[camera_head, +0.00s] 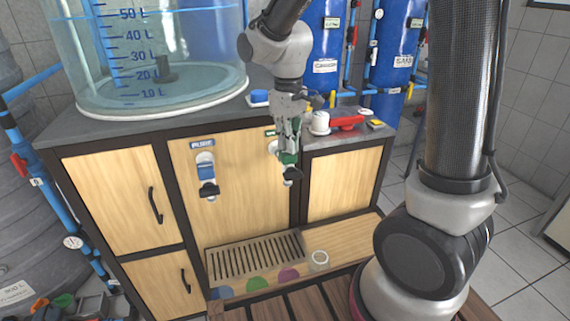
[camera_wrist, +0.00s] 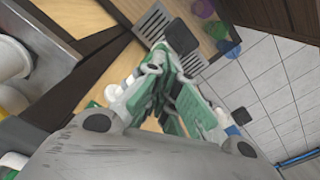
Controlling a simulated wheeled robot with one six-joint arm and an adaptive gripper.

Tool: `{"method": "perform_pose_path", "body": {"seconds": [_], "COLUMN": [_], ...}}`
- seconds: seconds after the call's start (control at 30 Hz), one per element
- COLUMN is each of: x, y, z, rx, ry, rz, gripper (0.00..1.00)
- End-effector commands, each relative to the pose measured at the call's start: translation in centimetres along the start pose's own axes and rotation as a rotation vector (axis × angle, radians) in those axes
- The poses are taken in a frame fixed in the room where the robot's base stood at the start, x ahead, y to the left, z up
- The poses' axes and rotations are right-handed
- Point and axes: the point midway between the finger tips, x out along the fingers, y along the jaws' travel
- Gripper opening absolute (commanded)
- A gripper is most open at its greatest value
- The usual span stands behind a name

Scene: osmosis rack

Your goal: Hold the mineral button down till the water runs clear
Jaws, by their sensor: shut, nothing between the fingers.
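The mineral dispenser (camera_head: 288,158) shows as a green piece with a black tap (camera_head: 291,174) on the cabinet's wooden front. Its label is mostly hidden behind my gripper. My gripper (camera_head: 291,146) points down at this dispenser, with its fingers shut and empty. It overlaps the green button, and I cannot tell whether it touches or presses it. In the wrist view, my gripper (camera_wrist: 168,68) shows green-padded fingers closed together. No running water is discernible below the tap.
A blue dispenser (camera_head: 206,171) with a black tap is to the left. A clear graduated tank (camera_head: 160,60) stands on the counter. A red item (camera_head: 346,123) and a white container (camera_head: 320,123) sit at the counter's right. Blue, green and purple discs mark the ledge front.

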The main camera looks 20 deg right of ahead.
Motion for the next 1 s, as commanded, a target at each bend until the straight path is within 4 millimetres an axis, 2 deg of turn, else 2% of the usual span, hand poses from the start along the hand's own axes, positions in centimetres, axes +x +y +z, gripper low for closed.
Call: {"method": "perform_pose_path", "body": {"seconds": [0.53, 1.0], "x": [1.2, 1.2], "y": [0.0, 0.0], "z": [0.0, 0.0], "rx": [0.0, 0.0], "ry": [-0.002, -0.002], "rz": [0.0, 0.0], "gripper": [0.0, 0.0]}}
